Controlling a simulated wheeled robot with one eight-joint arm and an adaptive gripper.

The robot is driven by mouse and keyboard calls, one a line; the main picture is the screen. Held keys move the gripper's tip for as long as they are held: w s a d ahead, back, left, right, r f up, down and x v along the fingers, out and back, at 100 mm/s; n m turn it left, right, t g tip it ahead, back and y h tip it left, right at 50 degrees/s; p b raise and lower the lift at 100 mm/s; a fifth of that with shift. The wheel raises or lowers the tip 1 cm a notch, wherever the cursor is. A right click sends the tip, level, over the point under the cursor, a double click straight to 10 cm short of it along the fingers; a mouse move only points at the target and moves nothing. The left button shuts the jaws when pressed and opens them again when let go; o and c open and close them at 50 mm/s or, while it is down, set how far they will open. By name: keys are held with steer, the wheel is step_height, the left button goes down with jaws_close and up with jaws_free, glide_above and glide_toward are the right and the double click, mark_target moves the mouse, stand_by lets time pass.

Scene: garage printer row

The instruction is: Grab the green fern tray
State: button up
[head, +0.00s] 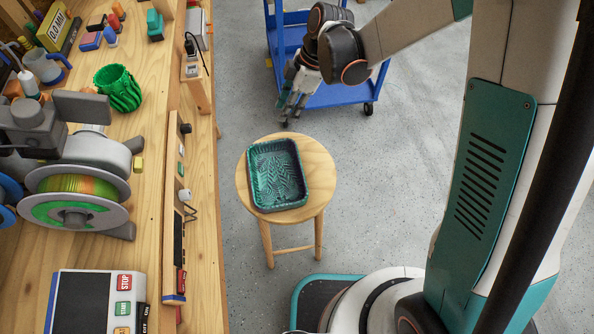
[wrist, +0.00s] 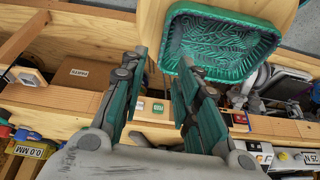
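The green fern tray (head: 277,175) is a rectangular teal tray with rounded corners and a fern-leaf pattern inside. It lies empty on a round wooden stool (head: 321,178) in the head view. In the wrist view the tray (wrist: 222,45) shows at the top, beyond the fingertips and to their right. My gripper (head: 291,106) is above the floor behind the stool, apart from the tray. In the wrist view its two fingers (wrist: 164,60) are spread with nothing between them. The gripper is open.
A wooden workbench (head: 150,190) runs along the left, holding a filament spool (head: 75,205), a green ribbed pot (head: 117,88) and small tools. A blue cart (head: 345,95) stands behind the stool. The grey floor (head: 400,180) right of the stool is clear.

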steer(key=shift+n, duration=0.4)
steer(key=b+x, duration=0.2)
steer(key=x, duration=0.6)
steer(key=shift+s+f+b, duration=0.1)
steer(key=shift+f+b, duration=0.15)
steer(key=shift+b, duration=0.15)
steer(key=b+x, duration=0.1)
steer(key=x, duration=0.1)
steer(key=b+x, duration=0.1)
steer(key=x, duration=0.2)
steer(key=shift+s+a+b, duration=0.15)
steer(key=shift+s+b, duration=0.1)
steer(key=shift+b, duration=0.05)
steer(key=shift+r, duration=0.1)
jaws_close()
